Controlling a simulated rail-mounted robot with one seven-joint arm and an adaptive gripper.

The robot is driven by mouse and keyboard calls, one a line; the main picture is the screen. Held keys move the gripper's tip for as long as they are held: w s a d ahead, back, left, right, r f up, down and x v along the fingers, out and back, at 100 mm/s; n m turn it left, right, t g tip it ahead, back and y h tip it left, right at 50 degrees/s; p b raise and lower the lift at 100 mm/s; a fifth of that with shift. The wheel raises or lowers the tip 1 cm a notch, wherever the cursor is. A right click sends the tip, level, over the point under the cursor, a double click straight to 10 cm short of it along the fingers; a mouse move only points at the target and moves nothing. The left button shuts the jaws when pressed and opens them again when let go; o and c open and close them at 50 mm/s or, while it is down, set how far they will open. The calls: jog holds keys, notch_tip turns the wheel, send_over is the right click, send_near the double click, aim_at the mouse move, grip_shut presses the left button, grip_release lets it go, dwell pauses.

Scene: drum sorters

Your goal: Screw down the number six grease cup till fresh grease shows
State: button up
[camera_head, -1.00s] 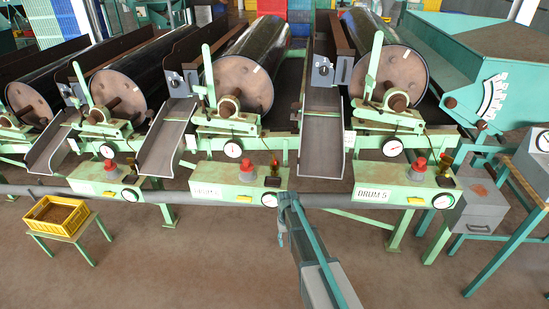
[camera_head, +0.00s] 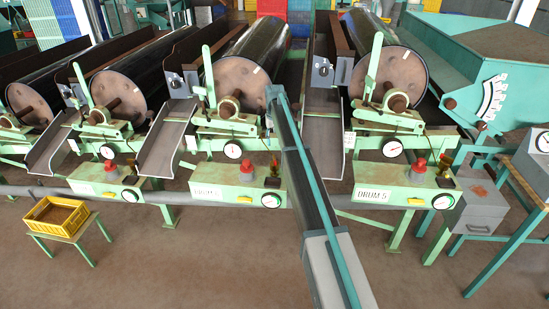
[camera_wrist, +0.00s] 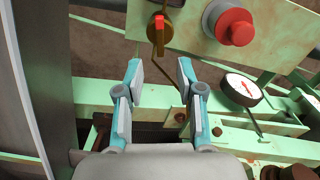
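I cannot make out a number six or say for sure which fitting is the grease cup. A brass-coloured fitting with a red mark (camera_wrist: 158,32) sits on a pale green panel at the top of the wrist view. My gripper (camera_wrist: 160,78) is open and empty, its fingers apart over the green frame below that fitting. In the head view my arm hides the gripper, its end beside the middle-right drum (camera_head: 243,82). Brown round knobs (camera_wrist: 301,172) show at the lower right of the wrist view.
A red button (camera_wrist: 235,26) and a white dial gauge (camera_wrist: 242,88) stand right of the fingers. In the head view, a panel marked DRUM 5 (camera_head: 388,196) is right of my arm. A yellow crate (camera_head: 57,216) stands on a stand at left, with open floor beside it.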

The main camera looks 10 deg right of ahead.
notch_tip(320, 180, down, 10)
jog(key=shift+r+p, duration=0.2)
jog(key=shift+p, duration=0.8)
grip_shut()
